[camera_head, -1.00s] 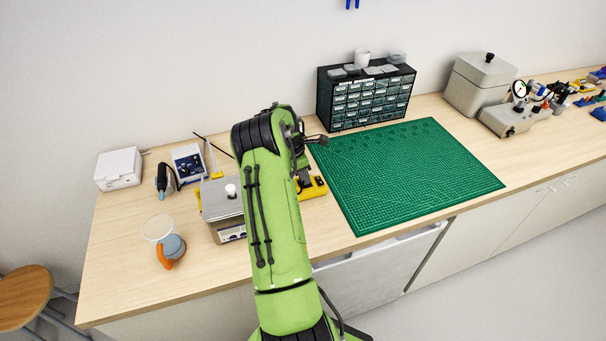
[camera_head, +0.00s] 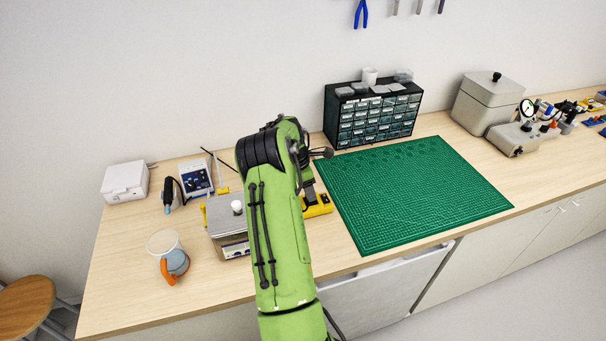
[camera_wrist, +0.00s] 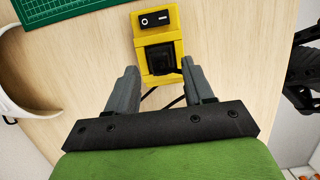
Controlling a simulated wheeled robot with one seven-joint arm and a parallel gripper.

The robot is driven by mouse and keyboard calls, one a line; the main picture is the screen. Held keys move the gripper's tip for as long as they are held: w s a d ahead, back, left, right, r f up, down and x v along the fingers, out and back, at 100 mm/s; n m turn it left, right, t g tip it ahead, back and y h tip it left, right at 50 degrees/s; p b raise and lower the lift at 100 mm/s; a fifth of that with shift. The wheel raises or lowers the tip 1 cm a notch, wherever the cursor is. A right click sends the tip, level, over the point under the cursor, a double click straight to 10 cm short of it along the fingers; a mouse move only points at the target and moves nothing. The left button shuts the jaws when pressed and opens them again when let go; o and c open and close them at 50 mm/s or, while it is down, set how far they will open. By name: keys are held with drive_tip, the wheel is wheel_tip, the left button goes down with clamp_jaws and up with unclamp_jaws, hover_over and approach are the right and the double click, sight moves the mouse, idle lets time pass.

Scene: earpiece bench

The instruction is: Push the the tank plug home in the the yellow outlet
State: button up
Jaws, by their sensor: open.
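The yellow outlet (camera_wrist: 155,24) lies on the wooden bench in the wrist view, with a black rocker switch at its far end. The black tank plug (camera_wrist: 161,57) is at the outlet's near socket, with a dark cable running back toward me. I cannot tell how deep it sits. My gripper (camera_wrist: 158,78) is open, its grey fingers apart on either side of the plug's near end, with no clear contact. In the head view part of the yellow outlet (camera_head: 319,206) shows right of my arm; the plug is hidden there.
The green mat (camera_head: 415,190) lies right of the outlet, largely bare. A grey box-shaped unit (camera_head: 226,216) stands close left of my arm. A drawer cabinet (camera_head: 372,116) stands behind. A cup (camera_head: 174,262) is at front left.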

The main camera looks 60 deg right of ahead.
drive_tip(key=v, duration=1.3)
drive_tip(key=shift+r+p, duration=0.3)
drive_tip(key=shift+w+a, duration=0.1)
